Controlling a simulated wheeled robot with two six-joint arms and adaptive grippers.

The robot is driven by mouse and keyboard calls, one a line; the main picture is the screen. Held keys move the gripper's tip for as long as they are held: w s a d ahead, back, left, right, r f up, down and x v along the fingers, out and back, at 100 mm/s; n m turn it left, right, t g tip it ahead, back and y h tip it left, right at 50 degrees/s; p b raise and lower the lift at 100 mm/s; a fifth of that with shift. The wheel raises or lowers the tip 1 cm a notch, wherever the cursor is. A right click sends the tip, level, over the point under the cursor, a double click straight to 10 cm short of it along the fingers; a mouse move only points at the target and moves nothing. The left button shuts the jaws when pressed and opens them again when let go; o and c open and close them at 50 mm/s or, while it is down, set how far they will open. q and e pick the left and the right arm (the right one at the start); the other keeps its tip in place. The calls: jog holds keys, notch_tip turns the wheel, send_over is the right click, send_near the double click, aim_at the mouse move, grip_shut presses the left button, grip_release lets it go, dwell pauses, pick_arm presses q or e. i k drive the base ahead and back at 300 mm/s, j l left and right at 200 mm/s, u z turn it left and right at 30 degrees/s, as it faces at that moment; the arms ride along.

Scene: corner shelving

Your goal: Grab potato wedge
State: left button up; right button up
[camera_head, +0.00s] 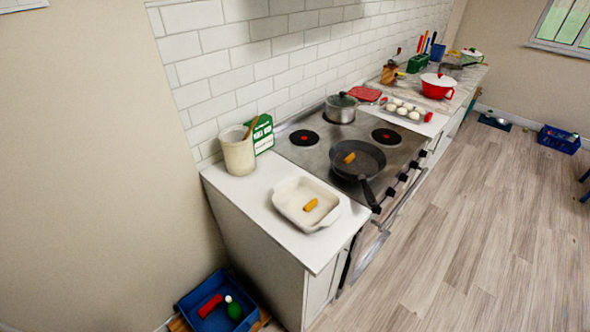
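One orange-yellow potato wedge (310,204) lies in a white rectangular baking dish (283,203) on the white counter. A second wedge (349,158) lies in a dark frying pan (366,166) on the stove, with the pan's handle pointing to the front. Neither of my grippers shows in the head view, and nothing touches either wedge.
A cream crock (238,152) with a wooden utensil and a green-white box (262,134) stand behind the dish. A lidded pot (341,108) is at the stove's back. A blue bin (207,315) sits on the floor at lower left.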

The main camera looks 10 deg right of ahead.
aim_at(352, 157)
jog(key=u, duration=0.2)
jog(key=l+u, duration=0.5)
jog(key=l, duration=0.5)
jog(key=l+u, duration=0.5)
jog(key=l, duration=0.5)
jog(key=k, duration=0.1)
